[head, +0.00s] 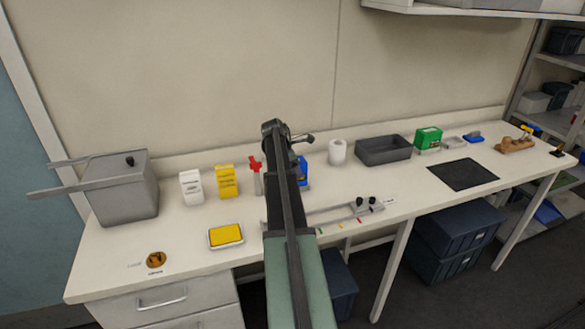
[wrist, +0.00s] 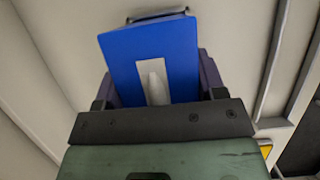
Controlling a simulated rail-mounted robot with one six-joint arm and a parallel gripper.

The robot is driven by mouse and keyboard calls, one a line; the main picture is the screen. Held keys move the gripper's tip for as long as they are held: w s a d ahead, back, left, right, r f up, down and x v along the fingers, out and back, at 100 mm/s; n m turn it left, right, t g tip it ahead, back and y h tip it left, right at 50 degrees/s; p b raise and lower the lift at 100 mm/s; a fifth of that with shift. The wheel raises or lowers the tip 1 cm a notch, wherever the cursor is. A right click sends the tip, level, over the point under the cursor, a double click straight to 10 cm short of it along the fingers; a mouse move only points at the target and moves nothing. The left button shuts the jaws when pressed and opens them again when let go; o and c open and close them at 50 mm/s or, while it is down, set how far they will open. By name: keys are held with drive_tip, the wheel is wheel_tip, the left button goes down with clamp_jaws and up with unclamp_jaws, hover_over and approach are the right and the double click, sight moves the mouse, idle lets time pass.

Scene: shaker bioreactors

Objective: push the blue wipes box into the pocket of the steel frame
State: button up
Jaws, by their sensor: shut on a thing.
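The blue wipes box (wrist: 150,42) fills the upper middle of the wrist view, with a white patch and a pale tissue on the face towards the camera. My gripper (wrist: 158,84) is shut on it, with dark fingers at its left and right sides. In the head view a blue part of the box (head: 303,172) shows just right of my arm, which hides the rest and the fingers. A low grey metal frame (head: 335,209) with black knobs lies on the bench right of my arm. Its left end is hidden by the arm, and I cannot make out its pocket.
Left of my arm stand a grey box with long bars (head: 125,195), a white carton (head: 191,187), a yellow carton (head: 227,181) and a yellow-topped tray (head: 226,236). On the right are a white cylinder (head: 337,152), a dark bin (head: 383,150), a green box (head: 428,137) and a black mat (head: 462,174).

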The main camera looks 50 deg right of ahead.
drive_tip(key=shift+f+b, duration=0.8)
drive_tip(key=shift+b, duration=0.05)
idle(0.8)
drive_tip(key=o, duration=1)
drive_tip(key=p+v, duration=1)
drive_tip(key=v, duration=0.1)
drive_tip(key=shift+r, duration=0.1)
